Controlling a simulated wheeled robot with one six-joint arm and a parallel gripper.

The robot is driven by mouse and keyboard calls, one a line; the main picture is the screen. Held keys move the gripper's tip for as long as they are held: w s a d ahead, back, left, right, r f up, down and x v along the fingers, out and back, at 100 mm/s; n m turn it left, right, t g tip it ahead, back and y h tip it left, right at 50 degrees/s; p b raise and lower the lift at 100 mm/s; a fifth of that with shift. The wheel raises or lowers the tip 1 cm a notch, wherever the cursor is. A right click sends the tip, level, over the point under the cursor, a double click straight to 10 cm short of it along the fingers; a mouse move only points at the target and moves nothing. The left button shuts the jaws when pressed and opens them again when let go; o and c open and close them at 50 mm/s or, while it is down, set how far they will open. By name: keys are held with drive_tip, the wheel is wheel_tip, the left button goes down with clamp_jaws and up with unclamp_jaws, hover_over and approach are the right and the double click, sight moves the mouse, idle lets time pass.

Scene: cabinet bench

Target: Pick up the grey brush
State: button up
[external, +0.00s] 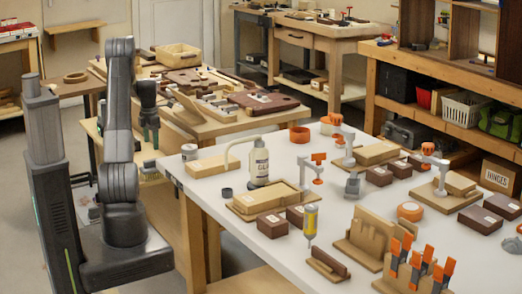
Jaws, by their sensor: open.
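My gripper (151,143) points down at the left of the external view, beside the wooden bench. Its jaws are open, and nothing shows between them. A small brush-like thing with a grey top and pale bristles (150,172) lies below the gripper on a low wooden surface (112,160). It looks like the grey brush, but it is small and partly hidden by my arm. The gripper appears above it and apart from it; the exact gap cannot be told.
A white-topped table (225,184) to the right holds a glue bottle (259,163), clamps, wood pieces and dark boxes. A cluttered wooden bench (208,127) stands behind the gripper. Shelves (450,88) with baskets stand at the right.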

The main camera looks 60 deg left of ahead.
sight(151, 168)
wheel_tip(151, 168, down, 7)
drive_tip(key=shift+r, duration=0.1)
drive_tip(key=f, duration=0.2)
drive_tip(key=s+f, duration=0.1)
drive_tip(key=f, duration=0.1)
drive_tip(key=shift+d+f+b, duration=0.1)
drive_tip(key=shift+f+b, duration=0.15)
drive_tip(key=shift+b, duration=0.15)
drive_tip(key=shift+w+f, duration=0.1)
drive_tip(key=shift+f, duration=0.35)
drive_tip(key=c, duration=1.1)
